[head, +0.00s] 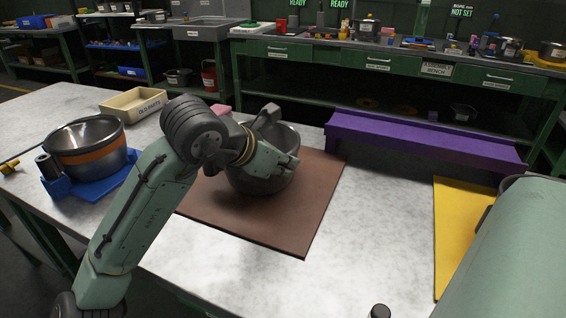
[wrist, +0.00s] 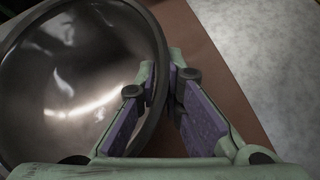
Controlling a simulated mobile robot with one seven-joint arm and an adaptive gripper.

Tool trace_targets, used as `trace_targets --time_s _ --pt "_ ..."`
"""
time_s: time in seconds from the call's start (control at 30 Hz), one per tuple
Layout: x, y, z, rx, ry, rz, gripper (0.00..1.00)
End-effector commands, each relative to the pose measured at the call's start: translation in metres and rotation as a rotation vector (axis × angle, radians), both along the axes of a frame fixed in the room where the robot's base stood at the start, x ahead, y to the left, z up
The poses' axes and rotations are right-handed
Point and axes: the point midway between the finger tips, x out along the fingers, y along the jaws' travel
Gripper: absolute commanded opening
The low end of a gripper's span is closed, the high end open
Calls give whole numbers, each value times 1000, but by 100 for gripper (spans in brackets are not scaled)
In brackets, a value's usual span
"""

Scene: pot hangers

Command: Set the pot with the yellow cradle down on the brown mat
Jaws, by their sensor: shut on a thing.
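My gripper (head: 284,160) is shut on the rim of a grey metal pot (head: 262,183). In the wrist view the rim of the pot (wrist: 60,75) passes between the two purple-padded fingers (wrist: 165,112). The pot is over the brown mat (head: 310,215), near its middle, and looks roughly level. I cannot tell whether its base touches the mat. My arm hides part of the mat and the pot's left side. No yellow cradle shows on the visible part of this pot.
A purple block (head: 425,140) lies at the back, a yellow mat (head: 450,225) at right. The tabletop between the mats is clear.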

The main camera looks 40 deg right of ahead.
Motion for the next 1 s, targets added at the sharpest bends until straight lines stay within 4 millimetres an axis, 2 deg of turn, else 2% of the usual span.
trace_targets --time_s 0.07,0.1,0.43,0.77,0.87,1.0 --pt "0 0 -1 -3 -3 0 0" --pt "0 0 -1 -3 -3 0 10" --pt "0 0 -1 -1 -1 1 32" --pt "0 1 -1 2 1 0 32" --pt "0 8 5 0 -1 2 32" --pt "-2 27 22 0 -2 2 32"
